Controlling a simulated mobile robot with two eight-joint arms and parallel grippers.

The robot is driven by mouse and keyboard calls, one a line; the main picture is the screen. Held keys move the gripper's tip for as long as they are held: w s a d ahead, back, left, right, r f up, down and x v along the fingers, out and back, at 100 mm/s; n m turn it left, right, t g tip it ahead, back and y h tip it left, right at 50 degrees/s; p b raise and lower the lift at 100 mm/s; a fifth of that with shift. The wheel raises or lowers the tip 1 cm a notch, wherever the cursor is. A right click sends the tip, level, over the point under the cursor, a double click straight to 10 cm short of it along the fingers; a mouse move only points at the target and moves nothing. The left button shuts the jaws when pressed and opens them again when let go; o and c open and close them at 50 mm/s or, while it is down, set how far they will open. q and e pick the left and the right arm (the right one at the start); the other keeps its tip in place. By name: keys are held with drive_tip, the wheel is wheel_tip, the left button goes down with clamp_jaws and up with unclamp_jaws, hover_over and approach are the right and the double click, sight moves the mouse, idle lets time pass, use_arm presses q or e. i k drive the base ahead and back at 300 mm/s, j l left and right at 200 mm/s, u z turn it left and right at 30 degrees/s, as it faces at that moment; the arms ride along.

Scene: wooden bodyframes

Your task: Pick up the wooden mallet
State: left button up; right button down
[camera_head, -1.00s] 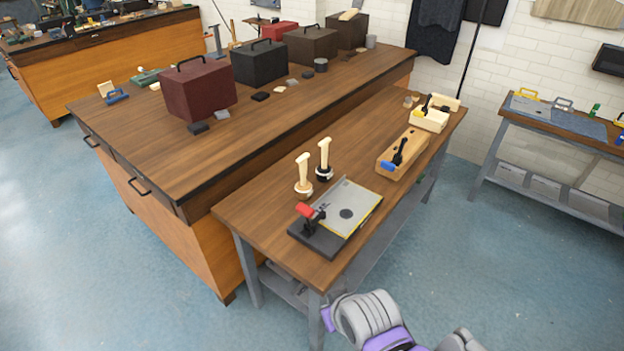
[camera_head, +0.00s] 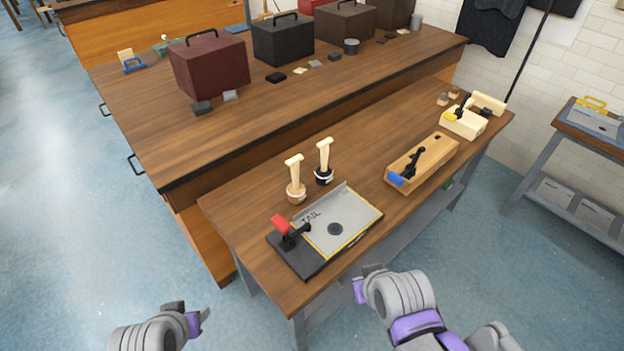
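Two mallet-like tools stand upright, heads down and pale handles up, on the near wooden workbench. The left one, with a brown wooden head, looks like the wooden mallet (camera_head: 296,184). The other, a dark-headed mallet (camera_head: 324,164), stands just behind it to the right. My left gripper (camera_head: 192,313) is at the bottom left, over the floor and short of the bench. My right gripper (camera_head: 363,281) is at the bottom, in front of the bench's near edge. Both show two separated finger tips with nothing between them. Neither touches a mallet.
A black fixture with a grey plate (camera_head: 352,214) and a red-handled clamp (camera_head: 284,231) lies in front of the mallets. A wooden block with a blue-tipped clamp (camera_head: 430,160) lies to the right. The larger bench (camera_head: 150,130) with toolboxes stands behind.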

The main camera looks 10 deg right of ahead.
sight(295, 190)
drive_tip(key=i+l, duration=0.1)
drive_tip(key=l, duration=0.25)
drive_tip(key=i+l, duration=0.15)
drive_tip(key=l, duration=0.25)
drive_tip(key=i+l, duration=0.1)
drive_tip(key=l, duration=0.25)
drive_tip(key=i+l, duration=0.8)
drive_tip(key=l, duration=0.15)
